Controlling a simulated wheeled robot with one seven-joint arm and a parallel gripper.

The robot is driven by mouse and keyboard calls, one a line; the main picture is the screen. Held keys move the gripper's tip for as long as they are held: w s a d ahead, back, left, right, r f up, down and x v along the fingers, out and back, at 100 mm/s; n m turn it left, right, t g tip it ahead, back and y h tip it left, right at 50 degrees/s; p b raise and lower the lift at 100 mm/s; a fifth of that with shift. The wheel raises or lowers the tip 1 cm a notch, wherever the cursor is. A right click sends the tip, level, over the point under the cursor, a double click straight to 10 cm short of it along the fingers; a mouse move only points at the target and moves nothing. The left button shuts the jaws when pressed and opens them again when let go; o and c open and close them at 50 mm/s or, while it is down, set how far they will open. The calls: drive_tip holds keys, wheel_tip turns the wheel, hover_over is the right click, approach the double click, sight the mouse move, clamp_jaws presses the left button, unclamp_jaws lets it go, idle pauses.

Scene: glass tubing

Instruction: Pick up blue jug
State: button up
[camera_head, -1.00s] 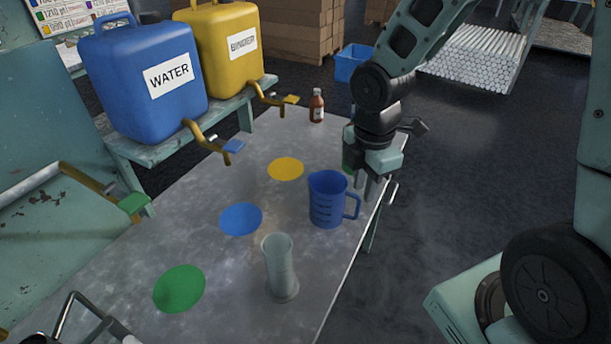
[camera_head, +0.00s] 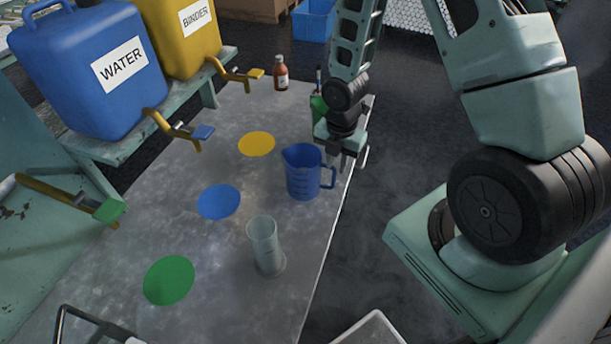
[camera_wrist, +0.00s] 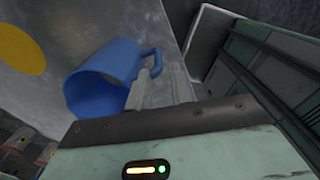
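The blue jug (camera_head: 303,172) stands upright on the metal table near its right edge, with its handle toward the right. In the wrist view the jug (camera_wrist: 98,84) lies just beyond the fingers, its handle close to them. My gripper (camera_head: 340,168) is behind and to the right of the jug, pointing down near the handle. In the wrist view my gripper (camera_wrist: 160,88) shows two pale fingers with a small gap between them, near the handle. I cannot tell whether the handle is between them.
A clear cylinder (camera_head: 266,246) stands in front of the jug. A brown bottle (camera_head: 281,73) and a green object (camera_head: 318,108) are behind it. WATER (camera_head: 95,75) and yellow (camera_head: 187,42) containers with taps sit on the left shelf. Yellow, blue and green discs mark the table (camera_head: 215,270).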

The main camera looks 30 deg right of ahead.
sight(333, 189)
drive_tip(key=shift+w+f+p, duration=0.15)
drive_tip(key=shift+f+p, duration=0.8)
drive_tip(key=shift+f, duration=2.3)
clamp_jaws()
